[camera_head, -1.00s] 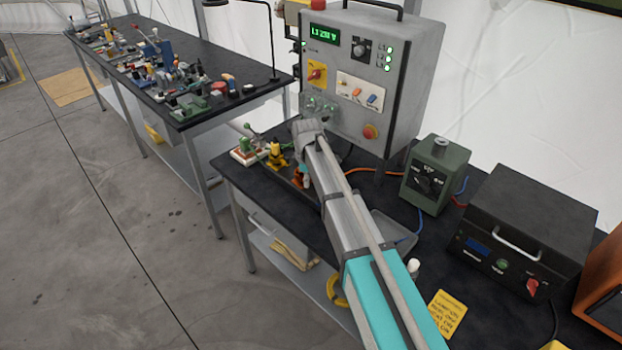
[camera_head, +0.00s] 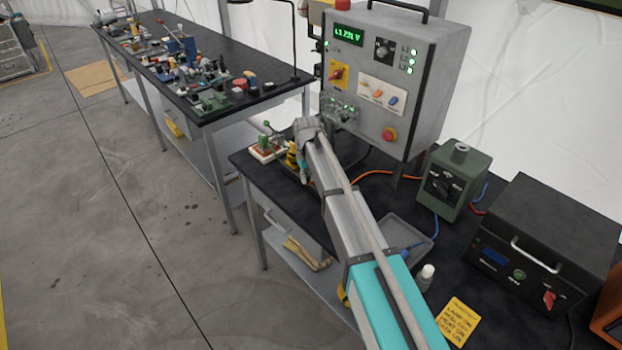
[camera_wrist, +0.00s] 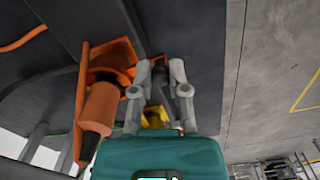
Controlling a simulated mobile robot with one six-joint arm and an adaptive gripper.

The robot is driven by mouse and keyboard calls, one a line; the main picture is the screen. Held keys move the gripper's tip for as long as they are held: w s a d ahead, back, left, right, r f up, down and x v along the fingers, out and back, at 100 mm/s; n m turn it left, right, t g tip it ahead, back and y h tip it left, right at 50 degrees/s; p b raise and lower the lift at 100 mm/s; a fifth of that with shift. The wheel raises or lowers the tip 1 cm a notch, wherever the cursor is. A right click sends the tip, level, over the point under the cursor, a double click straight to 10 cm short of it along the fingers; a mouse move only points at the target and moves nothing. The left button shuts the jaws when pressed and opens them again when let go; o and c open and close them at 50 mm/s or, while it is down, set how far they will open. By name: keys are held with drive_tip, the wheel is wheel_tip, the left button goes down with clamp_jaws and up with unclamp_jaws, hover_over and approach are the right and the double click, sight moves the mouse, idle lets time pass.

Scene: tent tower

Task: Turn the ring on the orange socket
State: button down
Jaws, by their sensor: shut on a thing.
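The orange socket (camera_wrist: 97,50) shows at the left of the wrist view as an orange bracket. An orange plug body (camera_wrist: 97,105) with a dark tapered end sits in it. The dark orange ring (camera_wrist: 108,76) lies around the joint between them. My gripper (camera_wrist: 158,70) is just right of the socket, its two grey fingers closed around a small dark orange piece that looks like a lever of the ring. Its join to the ring is partly unclear. In the head view my arm hides the orange socket and the fingers.
A yellow socket (camera_head: 292,155) and a green socket (camera_head: 264,143) stand left of my arm on the dark bench (camera_head: 330,228). A grey control box (camera_head: 380,75) rises behind. A green unit (camera_head: 451,180), black unit (camera_head: 545,245) and grey tray (camera_head: 408,240) are to the right.

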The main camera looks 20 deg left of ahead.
drive_tip(key=shift+w+a+m, duration=0.25)
drive_tip(key=shift+a+m, duration=0.15)
drive_tip(key=shift+m, duration=0.5)
drive_tip(key=c, duration=0.6)
unclamp_jaws()
drive_tip(key=shift+c, duration=0.2)
drive_tip(key=shift+s+d, duration=0.1)
